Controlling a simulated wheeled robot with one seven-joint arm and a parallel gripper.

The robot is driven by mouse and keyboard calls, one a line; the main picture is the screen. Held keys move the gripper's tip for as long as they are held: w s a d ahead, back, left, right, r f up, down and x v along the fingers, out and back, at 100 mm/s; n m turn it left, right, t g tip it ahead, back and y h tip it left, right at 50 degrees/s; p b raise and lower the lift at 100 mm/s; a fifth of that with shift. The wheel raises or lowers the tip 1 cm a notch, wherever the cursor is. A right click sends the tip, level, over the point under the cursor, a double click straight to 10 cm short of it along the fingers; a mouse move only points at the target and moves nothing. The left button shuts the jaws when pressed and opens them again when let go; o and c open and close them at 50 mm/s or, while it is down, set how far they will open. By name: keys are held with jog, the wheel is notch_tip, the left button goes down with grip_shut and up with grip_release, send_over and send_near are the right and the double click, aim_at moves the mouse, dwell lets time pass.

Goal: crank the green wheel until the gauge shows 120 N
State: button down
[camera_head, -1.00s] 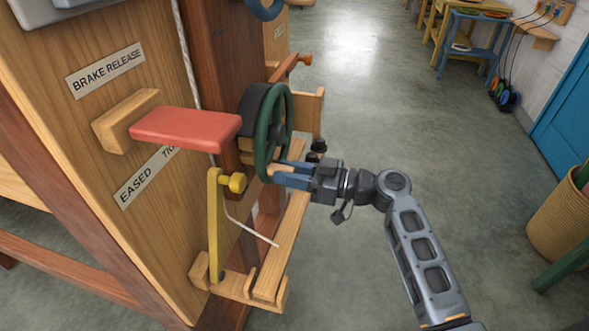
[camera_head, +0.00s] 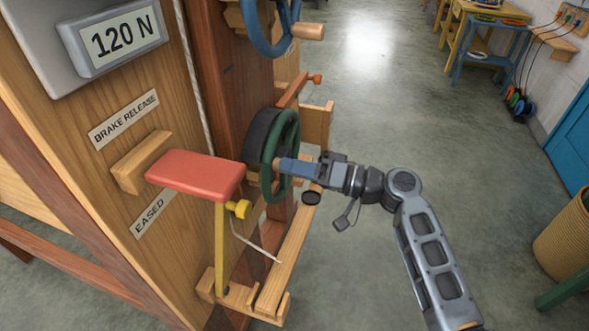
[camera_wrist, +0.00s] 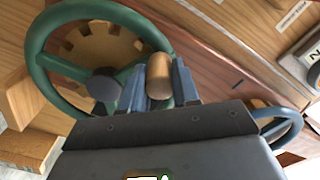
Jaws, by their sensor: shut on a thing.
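The green wheel (camera_head: 290,135) stands on the side of the wooden machine, left of my gripper in the head view. It also shows in the wrist view (camera_wrist: 37,66), with its dark hub. My gripper (camera_head: 284,167) is shut on the wheel's wooden crank handle (camera_wrist: 158,75), which sits between the two blue-grey fingers in the wrist view. The fingers hide most of the handle in the head view. The gauge (camera_head: 124,35) is a grey-framed display at the upper left and reads 120 N.
A red padded lever (camera_head: 197,174) sticks out near the "BRAKE RELEASE" plate (camera_head: 123,119). A blue wheel (camera_head: 262,42) with a wooden handle is above the green one. A yellow upright (camera_head: 221,249) stands below the lever.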

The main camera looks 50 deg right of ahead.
jog(key=shift+w+d+r+m, duration=0.1)
jog(key=shift+d+r+m, duration=0.1)
jog(key=shift+r+m, duration=0.2)
jog(key=c, duration=0.8)
grip_release()
jog(key=shift+s+d+f, duration=0.15)
jog(key=shift+s+d, duration=0.05)
jog(key=shift+s, duration=0.25)
jog(key=b+v, duration=0.1)
jog(key=v, duration=0.6)
jog(key=shift+c, duration=0.4)
